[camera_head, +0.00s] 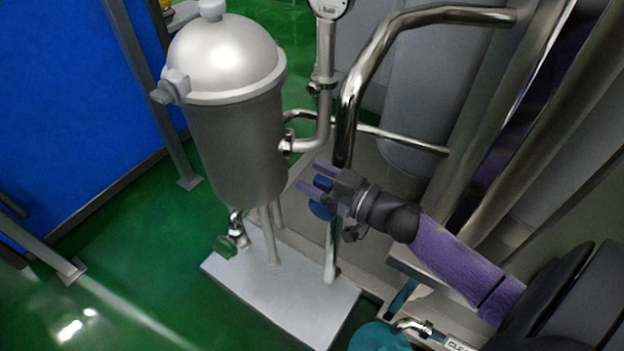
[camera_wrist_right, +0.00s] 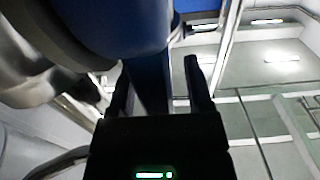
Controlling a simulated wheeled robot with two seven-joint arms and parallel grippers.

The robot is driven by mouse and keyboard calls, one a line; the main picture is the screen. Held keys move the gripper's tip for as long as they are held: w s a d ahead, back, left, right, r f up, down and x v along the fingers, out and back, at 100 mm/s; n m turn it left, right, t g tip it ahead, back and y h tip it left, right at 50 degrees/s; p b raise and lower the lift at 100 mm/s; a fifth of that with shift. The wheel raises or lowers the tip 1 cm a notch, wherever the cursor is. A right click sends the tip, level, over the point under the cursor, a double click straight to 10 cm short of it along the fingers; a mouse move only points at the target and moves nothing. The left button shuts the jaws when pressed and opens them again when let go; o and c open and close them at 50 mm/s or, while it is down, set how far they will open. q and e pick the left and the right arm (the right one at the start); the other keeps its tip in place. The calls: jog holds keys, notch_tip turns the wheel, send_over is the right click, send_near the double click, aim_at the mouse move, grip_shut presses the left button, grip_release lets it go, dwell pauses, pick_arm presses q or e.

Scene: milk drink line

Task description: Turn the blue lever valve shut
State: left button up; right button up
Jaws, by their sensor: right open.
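The blue lever valve (camera_head: 321,210) sits on the vertical steel pipe to the right of the domed steel vessel. Its blue part shows below and between the fingers of my right gripper (camera_head: 311,177). My right gripper is open, with its fingers on either side of the blue lever. In the right wrist view, the blue lever (camera_wrist_right: 148,82) runs between the two dark fingers of the gripper (camera_wrist_right: 158,78), with a gap visible on its right side. The fingers and wrist hide part of the valve in the head view. My left gripper is not in view.
The domed vessel (camera_head: 238,145) stands on a pale base plate (camera_head: 285,300). A thick bent pipe (camera_head: 365,70) rises behind my gripper. A green valve handle (camera_head: 226,246) sits below the vessel. A teal round part (camera_head: 376,338) is at the bottom. Green floor (camera_head: 130,250) is open at left.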

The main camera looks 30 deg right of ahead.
jog(key=shift+w, duration=0.15)
grip_shut()
dwell(1.1)
jog(key=shift+f, duration=0.1)
